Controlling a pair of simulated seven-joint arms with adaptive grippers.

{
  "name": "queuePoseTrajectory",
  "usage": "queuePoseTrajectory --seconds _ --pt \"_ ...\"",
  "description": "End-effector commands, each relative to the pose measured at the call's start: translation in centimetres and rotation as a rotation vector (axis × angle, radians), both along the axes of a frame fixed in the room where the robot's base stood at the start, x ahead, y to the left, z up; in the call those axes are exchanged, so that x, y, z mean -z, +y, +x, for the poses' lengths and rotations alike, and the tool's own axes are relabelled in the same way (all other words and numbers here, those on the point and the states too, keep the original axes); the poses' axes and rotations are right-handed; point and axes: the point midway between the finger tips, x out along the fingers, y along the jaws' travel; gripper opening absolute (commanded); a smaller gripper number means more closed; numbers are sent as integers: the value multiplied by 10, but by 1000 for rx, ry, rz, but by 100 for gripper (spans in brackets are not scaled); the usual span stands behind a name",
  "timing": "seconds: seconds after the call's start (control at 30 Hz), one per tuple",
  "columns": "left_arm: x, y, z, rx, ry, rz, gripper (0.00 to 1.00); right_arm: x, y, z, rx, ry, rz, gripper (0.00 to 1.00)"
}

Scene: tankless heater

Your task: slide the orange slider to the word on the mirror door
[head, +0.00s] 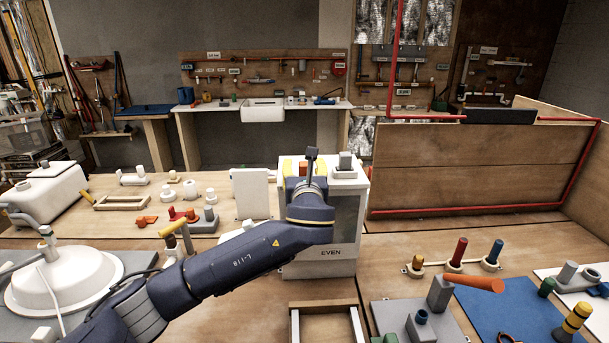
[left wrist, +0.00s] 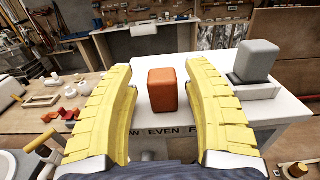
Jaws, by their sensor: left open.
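A white box (head: 345,185) stands on the table, with a grey mirror-like door (head: 346,220) on its front and the word EVEN below it. In the left wrist view, the orange slider (left wrist: 163,92) stands upright on the white top (left wrist: 215,112). Labels run along the front edge; EVEN is readable in front of the slider, and the words either side are partly hidden by the fingers. My left gripper (head: 295,168) is open, its yellow fingers on either side of the slider with gaps visible. My arm hides part of the box. My right gripper is not in view.
A grey block (left wrist: 257,60) stands in a white holder at the box top's right end. A white panel (head: 252,193) stands left of the box. Coloured pegs (head: 458,252) and a blue mat (head: 512,305) lie to the right. An open wooden frame (head: 328,306) is in front.

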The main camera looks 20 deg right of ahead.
Motion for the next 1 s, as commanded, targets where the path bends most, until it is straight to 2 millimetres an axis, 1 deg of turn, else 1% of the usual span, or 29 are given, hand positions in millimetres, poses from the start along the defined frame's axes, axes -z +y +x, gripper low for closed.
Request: queuePoseTrajectory --seconds 0.17,0.4,0.6,0.8,1.0 --pt "1 4 -20 4 3 -3 51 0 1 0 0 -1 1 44" --pt "1 13 -62 3 2 -4 51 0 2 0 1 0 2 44" --pt "1 20 -91 2 1 -2 51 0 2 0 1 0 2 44" --pt "0 24 -108 1 1 -1 51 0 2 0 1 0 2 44" --pt "0 26 -114 0 0 0 51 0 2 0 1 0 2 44"
